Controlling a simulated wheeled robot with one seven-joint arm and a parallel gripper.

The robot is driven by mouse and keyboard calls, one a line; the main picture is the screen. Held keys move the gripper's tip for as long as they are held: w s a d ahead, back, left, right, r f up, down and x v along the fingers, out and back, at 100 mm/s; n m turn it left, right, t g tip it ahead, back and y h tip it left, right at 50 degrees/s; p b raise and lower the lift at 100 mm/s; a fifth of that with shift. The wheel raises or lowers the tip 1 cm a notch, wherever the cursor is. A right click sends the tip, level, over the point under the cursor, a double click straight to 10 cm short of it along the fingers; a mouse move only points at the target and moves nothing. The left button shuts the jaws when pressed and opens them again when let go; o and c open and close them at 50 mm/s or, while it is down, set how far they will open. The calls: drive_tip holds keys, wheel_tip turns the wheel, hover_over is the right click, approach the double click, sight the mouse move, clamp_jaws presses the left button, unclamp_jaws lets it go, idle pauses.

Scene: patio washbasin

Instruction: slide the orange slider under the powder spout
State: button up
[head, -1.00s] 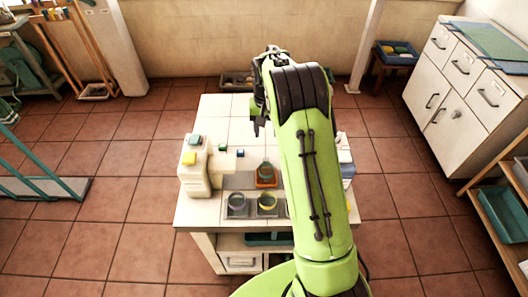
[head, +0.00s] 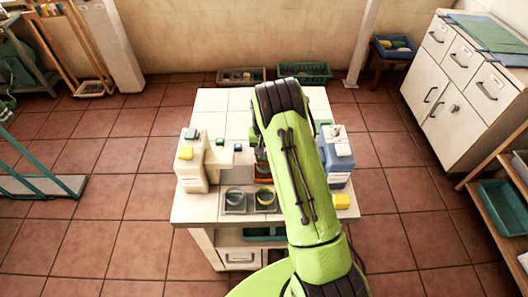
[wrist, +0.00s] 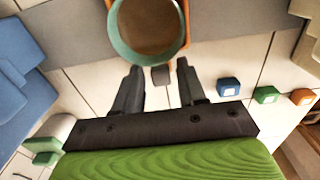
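The orange slider (head: 262,172) sits on the worktop, mostly hidden behind my arm in the head view. In the wrist view, orange edges of it (wrist: 187,12) show around a teal-rimmed cup (wrist: 150,50) with a brown inside. A small grey knob (wrist: 160,77) sticks out from its near side. My gripper (wrist: 159,67) is open, one finger on each side of the knob; I cannot tell whether they touch it. A cream dispenser (head: 192,168) stands left and a blue dispenser (head: 337,158) right. I cannot tell which carries the powder spout.
Two grey holders with cups (head: 235,200) (head: 265,198) stand at the worktop's front. The back of the worktop (head: 225,100) is clear.

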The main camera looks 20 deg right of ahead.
clamp_jaws()
drive_tip(key=w+a, duration=0.1)
drive_tip(key=a, duration=0.2)
drive_tip(key=w+a, duration=0.2)
drive_tip(key=a, duration=0.2)
drive_tip(key=w+a+b, duration=0.1)
drive_tip(key=a, duration=0.2)
drive_tip(key=shift+w+a+r, duration=0.1)
drive_tip(key=shift+w+a, duration=0.15)
drive_tip(key=shift+o, duration=1.1)
unclamp_jaws()
drive_tip(key=shift+a, duration=0.15)
